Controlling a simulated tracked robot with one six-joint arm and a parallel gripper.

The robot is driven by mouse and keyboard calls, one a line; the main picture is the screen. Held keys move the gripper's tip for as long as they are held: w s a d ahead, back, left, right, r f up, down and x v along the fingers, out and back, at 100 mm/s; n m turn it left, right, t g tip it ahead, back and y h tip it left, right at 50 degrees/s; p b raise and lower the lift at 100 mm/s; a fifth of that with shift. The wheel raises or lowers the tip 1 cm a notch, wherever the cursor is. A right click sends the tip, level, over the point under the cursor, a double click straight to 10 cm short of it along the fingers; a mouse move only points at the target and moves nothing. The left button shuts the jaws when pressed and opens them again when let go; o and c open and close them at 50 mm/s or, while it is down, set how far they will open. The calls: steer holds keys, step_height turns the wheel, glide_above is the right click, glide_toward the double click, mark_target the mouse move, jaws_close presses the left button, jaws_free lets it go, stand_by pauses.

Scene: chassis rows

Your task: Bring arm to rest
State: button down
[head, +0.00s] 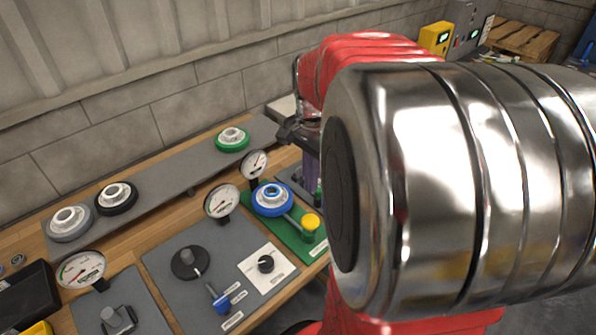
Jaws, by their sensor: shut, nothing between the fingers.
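My arm fills the right half of the head view, with a red link and a large polished metal joint close to the camera. My gripper (290,131) is the small dark part left of the metal joint, above the far right part of the bench. It is shut and empty, and apart from the green ring on the shelf. The joint hides part of the gripper and the bench behind it.
A wooden bench (128,241) carries grey panels with gauges (222,201), a blue ring (272,198), a yellow knob (311,222) and a black dial (265,264). A raised grey shelf holds white-centred rings, including a green one (232,139). A block wall stands behind.

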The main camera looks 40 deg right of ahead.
stand_by(0.8)
steer(key=s+a+r+n+t, duration=0.2)
steer(key=a+n, duration=0.6)
steer(key=a, duration=0.3)
steer(key=s+a+r+n+t, duration=0.2)
steer(key=a+n+t, duration=0.1)
steer(key=a+n, duration=0.6)
steer(key=a, duration=0.2)
steer(key=shift+s+a+n+t, duration=0.25)
steer(key=shift+a+n+t, duration=0.05)
steer(key=shift+a, duration=0.1)
steer(key=shift+a, duration=0.1)
